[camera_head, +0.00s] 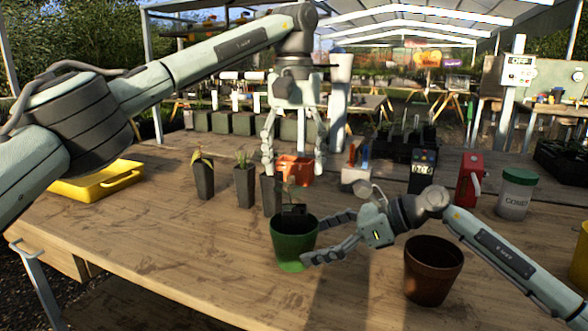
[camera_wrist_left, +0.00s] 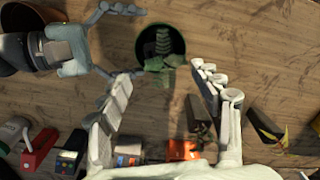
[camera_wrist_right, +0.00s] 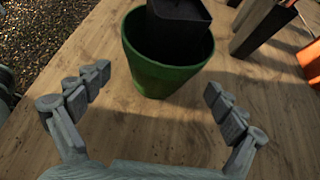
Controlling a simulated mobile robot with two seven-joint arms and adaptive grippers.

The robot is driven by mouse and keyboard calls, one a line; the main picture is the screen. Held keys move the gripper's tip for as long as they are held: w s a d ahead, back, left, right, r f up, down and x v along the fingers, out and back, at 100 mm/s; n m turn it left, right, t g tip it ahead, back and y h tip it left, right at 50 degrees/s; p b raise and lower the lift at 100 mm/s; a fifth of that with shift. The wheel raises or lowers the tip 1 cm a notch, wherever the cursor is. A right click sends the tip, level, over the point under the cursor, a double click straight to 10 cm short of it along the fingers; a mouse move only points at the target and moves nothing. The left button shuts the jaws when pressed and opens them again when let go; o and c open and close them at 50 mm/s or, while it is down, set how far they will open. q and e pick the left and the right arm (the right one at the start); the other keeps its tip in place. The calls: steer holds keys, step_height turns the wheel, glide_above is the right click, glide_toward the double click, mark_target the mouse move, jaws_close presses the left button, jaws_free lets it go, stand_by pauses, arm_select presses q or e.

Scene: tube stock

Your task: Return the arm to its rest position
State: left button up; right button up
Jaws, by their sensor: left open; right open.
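My left gripper (camera_head: 294,168) hangs pointing down above the middle of the table, with its fingers apart and nothing between them. Its fingers also show apart in the left wrist view (camera_wrist_left: 162,73). My right gripper (camera_head: 314,241) is low beside the green pot (camera_head: 292,247), its open fingers facing the pot. In the right wrist view the green pot (camera_wrist_right: 165,78) stands just beyond the spread fingertips (camera_wrist_right: 157,82). A small black pot (camera_wrist_right: 180,22) sits inside it, tilted. Its leafy plant (camera_wrist_left: 163,50) shows in the left wrist view. I cannot tell whether a right fingertip touches the green pot.
A brown pot (camera_head: 432,272) stands below my right forearm. Tall dark pots (camera_head: 203,180) stand left of the green pot. An orange crate (camera_head: 298,172), a red device (camera_head: 468,180) and a green-lidded jar (camera_head: 515,196) stand behind. A yellow tray (camera_head: 95,186) is left. The front-left table is clear.

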mark_target(294, 209)
steer(key=x, duration=0.3)
steer(key=shift+a+f, duration=0.1)
steer(key=shift+a, duration=0.25)
arm_select(q)
step_height(294, 209, down, 6)
steer(key=shift+r, duration=0.25)
arm_select(e)
steer(key=shift+w+a+f, duration=0.15)
arm_select(q)
steer(key=shift+f, duration=0.8)
